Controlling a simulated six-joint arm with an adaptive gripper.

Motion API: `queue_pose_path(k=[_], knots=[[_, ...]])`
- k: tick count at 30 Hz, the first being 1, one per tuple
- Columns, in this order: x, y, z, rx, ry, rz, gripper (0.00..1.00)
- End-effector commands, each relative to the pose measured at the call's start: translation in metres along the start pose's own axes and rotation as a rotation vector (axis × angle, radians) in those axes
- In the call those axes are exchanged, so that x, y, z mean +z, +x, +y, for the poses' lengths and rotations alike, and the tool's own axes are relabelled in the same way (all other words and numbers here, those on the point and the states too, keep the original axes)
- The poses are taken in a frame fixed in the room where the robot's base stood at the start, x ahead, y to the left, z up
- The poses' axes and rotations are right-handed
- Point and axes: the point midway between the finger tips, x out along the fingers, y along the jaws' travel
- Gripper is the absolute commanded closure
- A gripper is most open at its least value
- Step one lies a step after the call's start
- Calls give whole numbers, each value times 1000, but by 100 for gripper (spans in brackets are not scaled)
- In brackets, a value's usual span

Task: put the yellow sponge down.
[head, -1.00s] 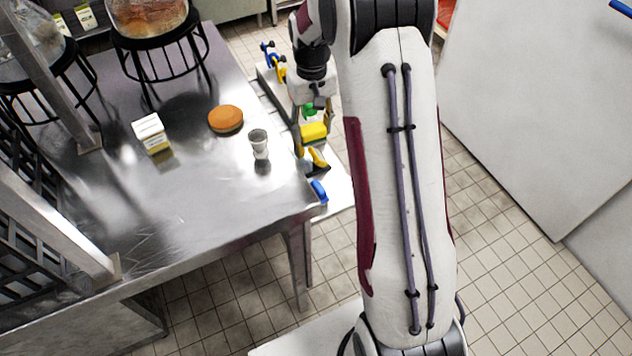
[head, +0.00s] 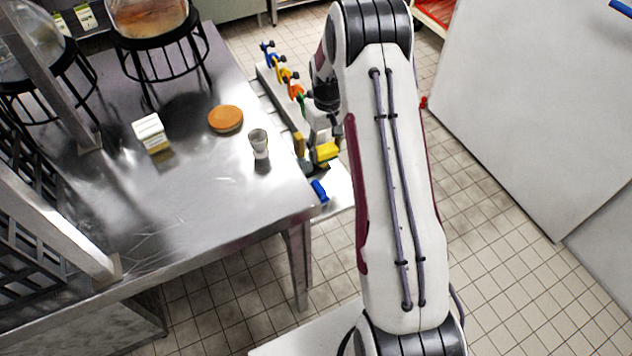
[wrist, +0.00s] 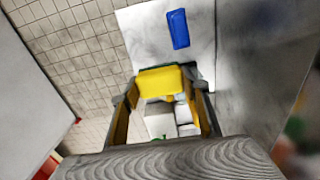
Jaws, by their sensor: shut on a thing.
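The yellow sponge (head: 328,151) is held between the fingers of my gripper (head: 317,158), over or close to the white surface beside the steel table. In the wrist view the sponge (wrist: 160,81) spans the gap between the two fingertips of my gripper (wrist: 162,92). I cannot tell whether the sponge touches the surface below. My arm and fingers hide part of the area around it.
A blue item (head: 319,191) lies on the white surface (head: 338,192) close to the sponge. Several coloured items (head: 283,74) line that surface farther back. The steel table (head: 200,200) holds a cup (head: 259,142), an orange-brown disc (head: 225,119) and a carton (head: 149,132).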

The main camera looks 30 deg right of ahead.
Motion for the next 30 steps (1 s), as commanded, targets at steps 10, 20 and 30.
queue_pose_path(k=[10,20,30], knots=[[0,8,0,-1,0,-2,70],[0,49,0,-1,0,-2,70],[0,62,0,0,0,1,70]])
